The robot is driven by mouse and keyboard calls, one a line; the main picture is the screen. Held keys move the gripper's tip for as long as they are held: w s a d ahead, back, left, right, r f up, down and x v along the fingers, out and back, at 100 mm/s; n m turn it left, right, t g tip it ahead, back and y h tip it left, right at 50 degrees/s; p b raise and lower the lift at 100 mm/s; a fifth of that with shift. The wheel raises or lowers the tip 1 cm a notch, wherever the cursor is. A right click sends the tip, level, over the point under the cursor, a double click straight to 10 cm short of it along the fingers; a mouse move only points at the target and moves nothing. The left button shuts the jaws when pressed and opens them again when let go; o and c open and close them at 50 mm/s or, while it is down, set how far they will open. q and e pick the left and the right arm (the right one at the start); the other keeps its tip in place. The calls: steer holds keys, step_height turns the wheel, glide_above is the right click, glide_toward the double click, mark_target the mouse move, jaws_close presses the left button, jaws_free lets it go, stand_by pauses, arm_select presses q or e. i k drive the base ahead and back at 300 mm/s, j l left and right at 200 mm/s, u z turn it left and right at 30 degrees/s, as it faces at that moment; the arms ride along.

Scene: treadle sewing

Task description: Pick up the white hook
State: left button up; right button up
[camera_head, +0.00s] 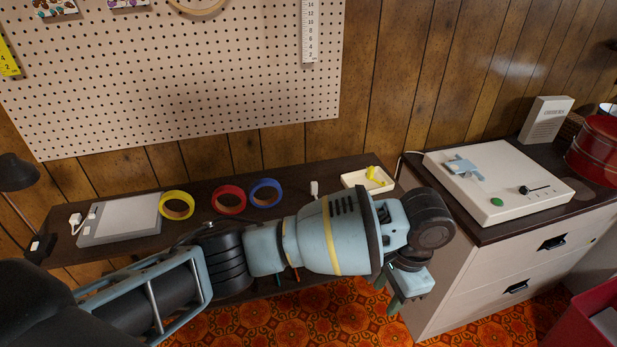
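A small white piece (314,188) stands on the dark shelf, between the blue ring and the cream tray; it may be the white hook, but it is too small for its shape to be clear. My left arm reaches across the front of the shelf from the left. My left gripper (391,294) points down at the shelf's front right, near the drawer cabinet, to the right of and nearer than the white piece. It is apart from the piece. The gap between its fingers is not clear. My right gripper is not in view.
On the shelf are yellow (176,204), red (229,199) and blue (265,192) rings, a grey flat box (118,219) and a cream tray (352,179) holding a yellow piece. A pegboard (200,85) hangs behind. The drawer cabinet (500,275) bounds the right.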

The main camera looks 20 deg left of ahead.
mark_target(314, 185)
steer(key=i+j, duration=1.15)
steer(key=j, duration=0.15)
